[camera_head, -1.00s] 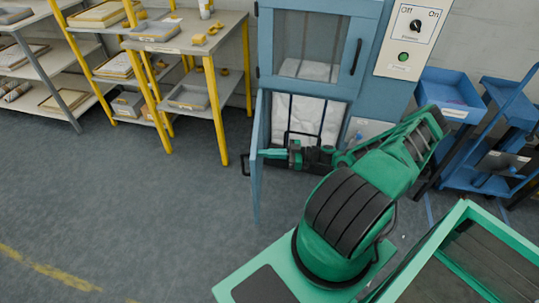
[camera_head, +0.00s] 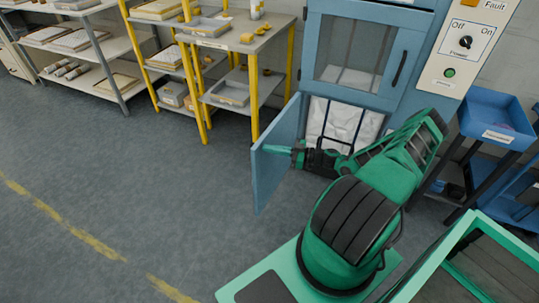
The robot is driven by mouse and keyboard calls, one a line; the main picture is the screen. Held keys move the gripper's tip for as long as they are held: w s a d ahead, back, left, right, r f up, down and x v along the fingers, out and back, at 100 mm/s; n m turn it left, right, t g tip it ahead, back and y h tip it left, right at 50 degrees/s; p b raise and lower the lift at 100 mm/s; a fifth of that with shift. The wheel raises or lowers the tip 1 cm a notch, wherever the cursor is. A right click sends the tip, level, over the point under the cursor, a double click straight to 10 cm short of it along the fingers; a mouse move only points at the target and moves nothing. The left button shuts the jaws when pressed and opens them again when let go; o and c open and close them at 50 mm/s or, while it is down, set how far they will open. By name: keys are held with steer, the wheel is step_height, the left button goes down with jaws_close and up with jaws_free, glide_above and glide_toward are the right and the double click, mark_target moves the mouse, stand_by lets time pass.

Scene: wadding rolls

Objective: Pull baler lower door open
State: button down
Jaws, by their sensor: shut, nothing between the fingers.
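The blue baler (camera_head: 368,50) stands at the back, its upper door with a window shut. Its lower door (camera_head: 272,172) hangs open to the left, swung outward, with its inner face visible. White wadding (camera_head: 345,122) shows in the opening behind dark bars. My gripper (camera_head: 270,149) is shut and empty, reaching left from the opening, with its tips at the door's inner face. I cannot tell whether they touch it. The door's outer handle is hidden.
A grey table with yellow legs (camera_head: 255,45) stands left of the baler. Blue bins (camera_head: 497,118) on a stand are at the right. A control panel (camera_head: 470,40) with a power switch is on the baler's right. The floor (camera_head: 140,170) left of the door is clear.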

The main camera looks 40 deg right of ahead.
steer(key=shift+w+a, duration=0.3)
steer(key=shift+w, duration=0.15)
steer(key=shift+s+d, duration=0.15)
steer(key=shift+s, duration=0.4)
steer(key=s+d, duration=0.4)
steer(key=s, duration=0.8)
steer(key=shift+d, duration=0.35)
